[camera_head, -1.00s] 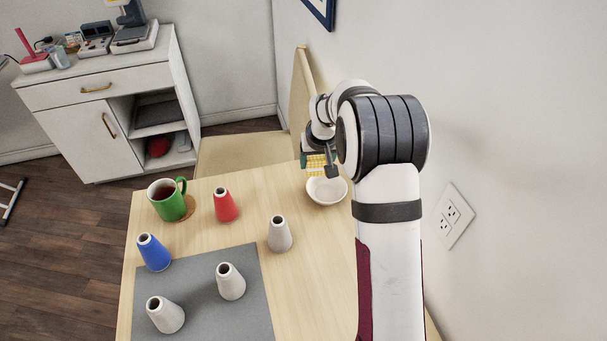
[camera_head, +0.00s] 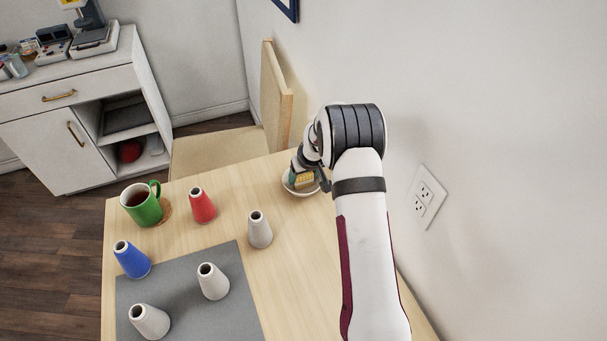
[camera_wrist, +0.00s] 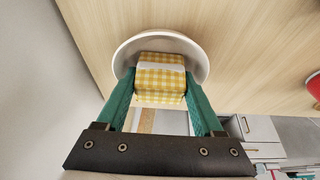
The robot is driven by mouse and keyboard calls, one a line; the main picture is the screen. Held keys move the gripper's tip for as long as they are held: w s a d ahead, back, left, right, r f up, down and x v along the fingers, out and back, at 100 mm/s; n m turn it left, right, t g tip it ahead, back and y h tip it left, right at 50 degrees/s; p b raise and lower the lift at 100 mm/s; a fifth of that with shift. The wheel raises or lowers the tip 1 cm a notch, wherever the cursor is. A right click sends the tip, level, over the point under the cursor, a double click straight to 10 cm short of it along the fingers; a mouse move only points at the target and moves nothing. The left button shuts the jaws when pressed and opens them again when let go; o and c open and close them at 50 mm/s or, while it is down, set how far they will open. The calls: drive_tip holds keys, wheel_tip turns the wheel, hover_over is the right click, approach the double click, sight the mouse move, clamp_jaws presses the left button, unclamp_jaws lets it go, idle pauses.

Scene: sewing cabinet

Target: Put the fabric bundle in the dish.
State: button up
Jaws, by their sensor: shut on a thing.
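The fabric bundle (camera_wrist: 161,80) is yellow-and-white checked with a pale band around it. In the wrist view it sits between the two green fingers of my gripper (camera_wrist: 162,95), which is shut on it. The white dish (camera_wrist: 195,50) is right behind the bundle in that view, and the bundle overlaps its opening. In the head view the dish (camera_head: 289,188) stands near the table's far right edge, with the bundle (camera_head: 301,176) low at it, partly hidden by my gripper (camera_head: 305,178). I cannot tell whether the bundle touches the dish.
A grey cone (camera_head: 260,230), a red cone (camera_head: 202,206), a blue cone (camera_head: 131,260) and a green mug (camera_head: 143,205) stand left of the dish. Two pale cones stand on the grey mat (camera_head: 215,318). A chair (camera_head: 215,152) is behind the table; the wall is at right.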

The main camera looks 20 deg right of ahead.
drive_tip(key=o, duration=1.2)
drive_tip(key=v, duration=1.2)
drive_tip(key=s+a+r+m+g+y, duration=0.1)
drive_tip(key=s+a+r+m+g, duration=0.1)
drive_tip(key=s+a+r, duration=0.75)
drive_tip(key=s+a+m+g, duration=0.1)
drive_tip(key=s+a, duration=0.1)
drive_tip(key=s, duration=0.7)
drive_tip(key=s+a+m+g, duration=0.1)
drive_tip(key=s+a, duration=0.1)
drive_tip(key=s, duration=0.6)
drive_tip(key=s+a+f+m, duration=0.1)
drive_tip(key=s+a, duration=0.1)
drive_tip(key=s, duration=0.7)
drive_tip(key=shift+s+a+m+g+y, duration=0.2)
drive_tip(key=shift+s+m+g+y, duration=0.1)
drive_tip(key=shift+g+y, duration=0.1)
